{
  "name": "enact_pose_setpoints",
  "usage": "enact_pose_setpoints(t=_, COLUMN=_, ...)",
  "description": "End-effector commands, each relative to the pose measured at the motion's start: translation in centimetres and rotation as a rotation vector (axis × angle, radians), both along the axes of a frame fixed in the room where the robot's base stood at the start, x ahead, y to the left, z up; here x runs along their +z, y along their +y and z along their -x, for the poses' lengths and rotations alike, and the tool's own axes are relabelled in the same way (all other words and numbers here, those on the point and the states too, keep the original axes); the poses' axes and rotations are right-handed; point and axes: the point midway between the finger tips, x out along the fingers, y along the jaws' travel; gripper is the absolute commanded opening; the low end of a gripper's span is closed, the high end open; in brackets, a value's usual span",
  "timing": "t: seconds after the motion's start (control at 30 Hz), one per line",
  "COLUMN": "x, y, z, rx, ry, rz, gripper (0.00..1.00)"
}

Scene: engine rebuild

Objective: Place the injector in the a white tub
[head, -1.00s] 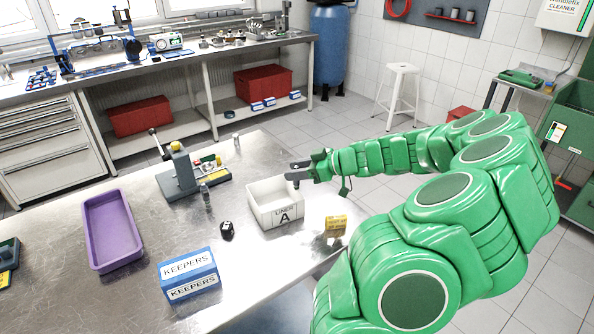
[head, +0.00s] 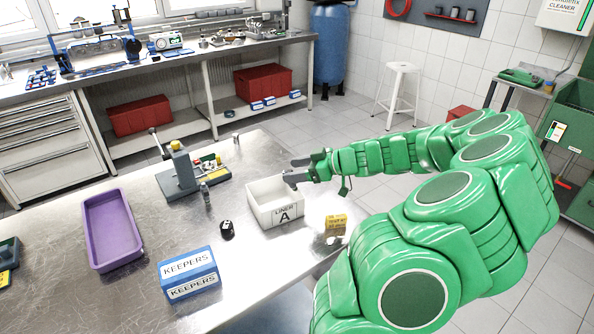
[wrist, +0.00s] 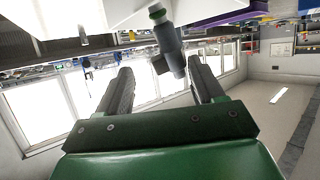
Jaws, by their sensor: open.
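The white tub (head: 261,211), labelled "LINER A", stands near the right edge of the metal bench. My gripper (head: 297,170) is over its far right rim, fingers apart. In the wrist view, my gripper (wrist: 160,72) is spread, and the injector (wrist: 168,46), a dark grey cylinder with a greenish end, shows between and just beyond the fingertips, with a gap to each finger. Its greenish end overlaps the white tub (wrist: 120,10) in that upside-down picture. Nothing visibly supports it. The injector cannot be clearly made out in the head view, and the tub's floor is partly hidden.
A yellow box (head: 336,222) stands right of the tub. A small black item (head: 227,230), a dark upright cylinder (head: 205,193) and a grey fixture (head: 177,173) are to its left. A purple tray (head: 112,230) and a blue KEEPERS box (head: 189,273) are further left.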

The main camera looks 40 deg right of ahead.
Motion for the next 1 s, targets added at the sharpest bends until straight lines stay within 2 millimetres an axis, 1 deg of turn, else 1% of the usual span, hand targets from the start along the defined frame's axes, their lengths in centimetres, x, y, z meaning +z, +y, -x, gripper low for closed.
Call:
enact_pose_setpoints(t=0.17, x=1.0, y=-1.4, z=1.8, rx=-0.002, ry=-0.004, rz=0.0, gripper=0.67)
enact_pose_setpoints(t=0.4, x=2.7, y=-4.0, z=5.1, rx=-0.003, ry=-0.002, rz=0.001, gripper=0.67)
enact_pose_setpoints(t=0.6, x=3.8, y=-5.7, z=7.4, rx=-0.004, ry=-0.001, rz=0.001, gripper=0.67)
enact_pose_setpoints(t=0.8, x=4.4, y=-6.5, z=8.6, rx=0.0, ry=0.001, rz=-0.001, gripper=0.67)
enact_pose_setpoints(t=1.0, x=4.5, y=-6.7, z=8.8, rx=0.0, ry=0.001, rz=-0.001, gripper=0.67)
